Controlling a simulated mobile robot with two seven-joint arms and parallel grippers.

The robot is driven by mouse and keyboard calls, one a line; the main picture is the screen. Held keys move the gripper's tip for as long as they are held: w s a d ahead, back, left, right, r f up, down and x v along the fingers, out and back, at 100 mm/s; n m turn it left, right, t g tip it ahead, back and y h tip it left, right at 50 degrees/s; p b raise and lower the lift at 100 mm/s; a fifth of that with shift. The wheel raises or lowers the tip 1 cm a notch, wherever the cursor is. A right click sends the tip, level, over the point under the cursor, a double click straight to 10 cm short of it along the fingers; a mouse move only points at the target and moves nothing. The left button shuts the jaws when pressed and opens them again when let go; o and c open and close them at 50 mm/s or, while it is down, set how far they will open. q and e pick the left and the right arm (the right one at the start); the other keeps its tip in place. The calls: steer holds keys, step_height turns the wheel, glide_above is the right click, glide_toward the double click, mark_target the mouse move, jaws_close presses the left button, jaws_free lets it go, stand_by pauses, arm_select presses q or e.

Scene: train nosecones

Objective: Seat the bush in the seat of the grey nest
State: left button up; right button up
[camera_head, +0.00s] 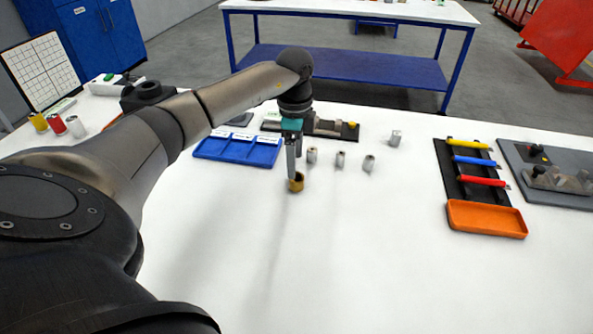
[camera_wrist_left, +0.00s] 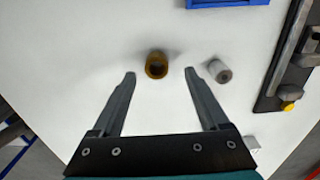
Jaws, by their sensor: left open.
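A brass-coloured hollow bush (camera_head: 296,183) stands on the white table, below my left gripper (camera_head: 293,175). The bush (camera_wrist_left: 156,65) also shows in the left wrist view, between and slightly beyond the two fingertips. The left gripper (camera_wrist_left: 160,74) is open and empty; I cannot tell its exact height over the table. A fixture with grey blocks on a dark base (camera_head: 325,126) lies behind, partly hidden by my arm. Another fixture on a grey plate (camera_head: 552,190) lies at the far right. I cannot tell which one is the grey nest. My right gripper is not in view.
Several grey cylinders (camera_head: 340,159) stand just right of the gripper; one (camera_wrist_left: 219,71) is close to a finger. A blue tray (camera_head: 237,150) lies to the left. A pen rack (camera_head: 470,170) and orange tray (camera_head: 487,219) are right. The front table is clear.

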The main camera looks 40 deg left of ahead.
mark_target(297, 174)
arm_select(q)
steer(key=f, duration=0.3)
steer(key=f+b, duration=0.1)
steer(key=f, duration=0.1)
steer(key=shift+s+d, duration=0.1)
steer(key=shift+d, duration=0.25)
steer(key=shift+r, duration=0.1)
jaws_close()
